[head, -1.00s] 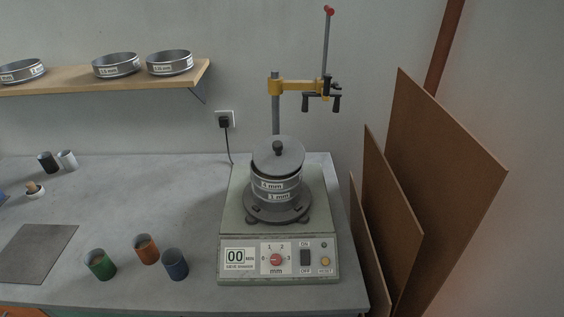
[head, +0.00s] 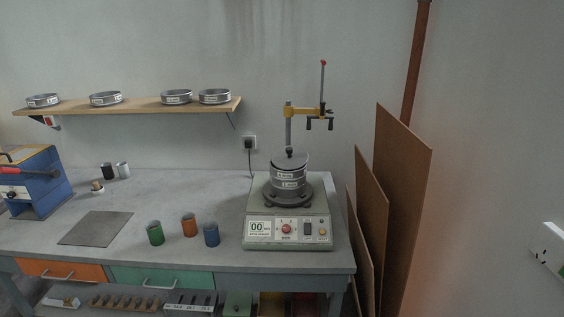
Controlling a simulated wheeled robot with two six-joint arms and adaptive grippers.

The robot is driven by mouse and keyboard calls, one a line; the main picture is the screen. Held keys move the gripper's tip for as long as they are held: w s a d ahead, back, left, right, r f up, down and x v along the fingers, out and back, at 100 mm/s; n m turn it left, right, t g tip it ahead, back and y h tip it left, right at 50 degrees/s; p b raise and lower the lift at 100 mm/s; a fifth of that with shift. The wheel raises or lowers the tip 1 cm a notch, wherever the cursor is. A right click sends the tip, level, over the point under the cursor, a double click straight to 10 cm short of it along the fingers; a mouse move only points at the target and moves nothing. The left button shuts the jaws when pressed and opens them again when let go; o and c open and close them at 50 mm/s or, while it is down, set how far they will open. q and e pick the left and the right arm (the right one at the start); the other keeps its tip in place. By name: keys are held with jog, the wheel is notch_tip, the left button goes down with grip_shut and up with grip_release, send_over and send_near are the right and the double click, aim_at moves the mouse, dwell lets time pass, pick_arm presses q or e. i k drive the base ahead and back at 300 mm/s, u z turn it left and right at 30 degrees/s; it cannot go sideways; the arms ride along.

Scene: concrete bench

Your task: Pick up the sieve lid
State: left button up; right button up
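The sieve lid (head: 290,159) is a grey disc with a dark knob on top. In the head view it sits on a stack of sieves (head: 288,181) with white labels. The stack stands on the round plate of the sieve shaker (head: 287,231), a pale green machine at the right end of the bench. Neither of my grippers shows in the head view.
A yellow clamp arm (head: 303,112) on a post stands behind the stack, above lid height. Green (head: 155,234), orange (head: 189,226) and blue (head: 211,236) cups stand left of the shaker. Brown boards (head: 395,180) lean at the right. A shelf (head: 130,106) holds several sieves.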

aim_at(291, 157)
jog(key=u, duration=0.55)
jog(key=i, duration=0.7)
jog(key=u, duration=0.5)
